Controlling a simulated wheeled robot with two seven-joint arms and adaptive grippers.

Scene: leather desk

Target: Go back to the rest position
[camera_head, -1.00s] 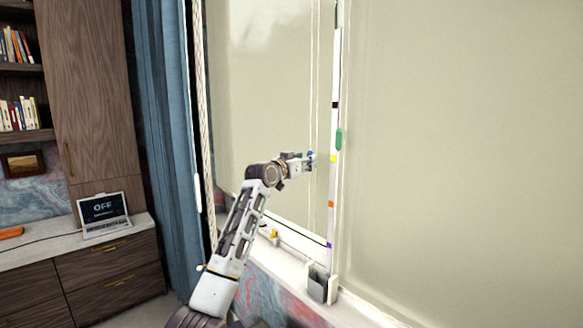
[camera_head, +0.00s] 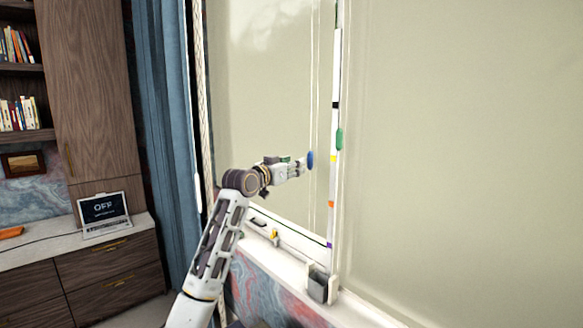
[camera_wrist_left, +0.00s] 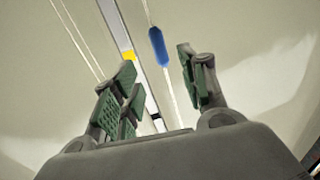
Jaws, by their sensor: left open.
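My left arm reaches in from the bottom left in the head view. Its gripper (camera_head: 300,167) is in front of the window, a little left of a blue oval piece (camera_head: 310,160). In the left wrist view the gripper (camera_wrist_left: 158,85) is open, with green-padded fingers spread and nothing between the pads. The blue piece (camera_wrist_left: 158,46) hangs on a thin light cord beyond the fingertips, apart from them. My right gripper is in neither view.
A white post (camera_head: 334,190) with coloured bands stands right of the gripper, with a green piece (camera_head: 339,139) beside it. A small grey box (camera_head: 318,287) is on the sill. A blue curtain (camera_head: 165,150), laptop (camera_head: 104,211) and cabinets are at left.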

